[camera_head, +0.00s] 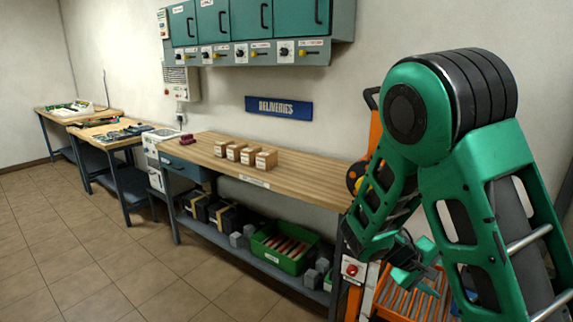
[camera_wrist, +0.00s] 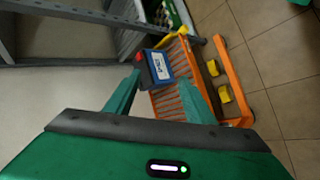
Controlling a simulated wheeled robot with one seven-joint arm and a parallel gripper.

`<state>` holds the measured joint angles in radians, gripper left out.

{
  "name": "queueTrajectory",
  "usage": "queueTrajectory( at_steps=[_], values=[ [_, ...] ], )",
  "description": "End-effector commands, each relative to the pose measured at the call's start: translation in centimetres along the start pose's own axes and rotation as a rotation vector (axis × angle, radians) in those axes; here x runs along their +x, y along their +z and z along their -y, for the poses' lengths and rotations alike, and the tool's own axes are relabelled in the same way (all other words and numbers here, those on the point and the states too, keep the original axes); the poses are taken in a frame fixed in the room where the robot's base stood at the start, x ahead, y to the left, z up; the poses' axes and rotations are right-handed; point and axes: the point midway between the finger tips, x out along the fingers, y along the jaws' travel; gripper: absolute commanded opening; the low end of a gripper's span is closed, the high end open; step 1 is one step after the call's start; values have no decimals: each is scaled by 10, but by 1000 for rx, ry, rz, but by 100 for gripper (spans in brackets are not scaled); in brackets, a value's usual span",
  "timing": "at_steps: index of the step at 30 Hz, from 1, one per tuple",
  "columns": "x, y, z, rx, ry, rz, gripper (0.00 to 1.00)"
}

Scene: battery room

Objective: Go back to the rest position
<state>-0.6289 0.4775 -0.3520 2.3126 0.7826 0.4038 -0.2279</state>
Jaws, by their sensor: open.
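My gripper (camera_head: 420,262) is at the right of the head view, low in front of the orange trolley (camera_head: 428,298), below my folded green arm. In the wrist view my gripper (camera_wrist: 160,103) shows two green fingers spread apart with nothing held between them. Beyond the fingertips, a dark battery (camera_wrist: 158,68) with a blue and white label and a red part sits on the orange slatted trolley (camera_wrist: 172,101). Whether a fingertip touches the battery I cannot tell. The battery is not clearly visible in the head view.
Teal cabinets (camera_head: 238,20) hang above. Two more benches stand at the far left. The tiled floor (camera_head: 90,250) in front is clear.

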Motion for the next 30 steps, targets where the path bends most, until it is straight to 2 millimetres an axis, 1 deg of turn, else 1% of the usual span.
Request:
queueTrajectory(
  at_steps=[1, 5, 8, 13, 20, 24, 30],
  values=[
    [3, 15, -8, 49, -53, 28, 49],
    [5, 51, -19, 151, -180, 93, 49],
    [3, 78, -26, 227, -273, 138, 49],
    [-7, 122, -35, 350, -423, 196, 49],
    [-31, 179, -43, 498, -603, 248, 49],
    [-50, 212, -44, 579, -697, 266, 49],
    [-78, 252, -42, 672, -803, 274, 49]
  ],
)
